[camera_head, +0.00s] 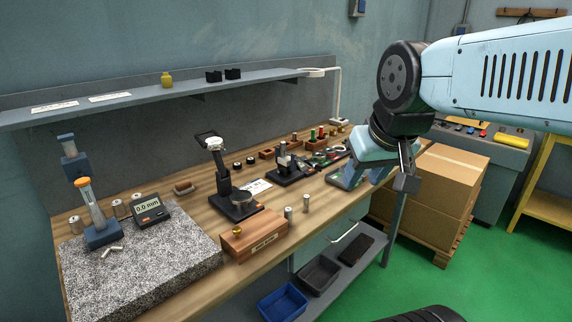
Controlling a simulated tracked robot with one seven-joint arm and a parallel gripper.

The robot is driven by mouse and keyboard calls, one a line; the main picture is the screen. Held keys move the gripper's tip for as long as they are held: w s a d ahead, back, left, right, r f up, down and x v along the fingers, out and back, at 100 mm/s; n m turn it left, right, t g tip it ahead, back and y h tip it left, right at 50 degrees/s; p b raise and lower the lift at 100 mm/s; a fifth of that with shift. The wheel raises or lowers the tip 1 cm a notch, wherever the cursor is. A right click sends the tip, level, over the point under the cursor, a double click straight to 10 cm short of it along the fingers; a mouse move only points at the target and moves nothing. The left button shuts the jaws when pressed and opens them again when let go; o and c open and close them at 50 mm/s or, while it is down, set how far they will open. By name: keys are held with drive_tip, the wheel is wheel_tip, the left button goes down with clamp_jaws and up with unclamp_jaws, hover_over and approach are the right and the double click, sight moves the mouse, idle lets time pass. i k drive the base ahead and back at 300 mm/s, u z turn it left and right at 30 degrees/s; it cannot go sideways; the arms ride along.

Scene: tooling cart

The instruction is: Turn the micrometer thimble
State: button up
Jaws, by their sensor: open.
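A small grey device on a black base (291,171) stands on the wooden bench right of centre. It may be the micrometer, but it is too small to make out its thimble. My gripper (379,181) is to the right of it, pointing down by the bench's right end. Its jaws are apart, with nothing seen between them. The gripper and the device are clearly apart in the picture.
A dial gauge stand (238,203) and a wooden box (254,237) are on the wooden bench (330,193). A granite plate (140,265) with a digital readout (150,210) is at left. A shelf (150,97) runs above. Cardboard boxes (440,185) stand at right.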

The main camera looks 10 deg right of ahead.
sight(311, 164)
drive_tip(key=z, duration=1.65)
drive_tip(key=i, duration=0.15)
drive_tip(key=u, duration=3.85)
drive_tip(key=k, duration=1.2)
drive_tip(key=z, duration=1.7)
drive_tip(key=i, duration=1)
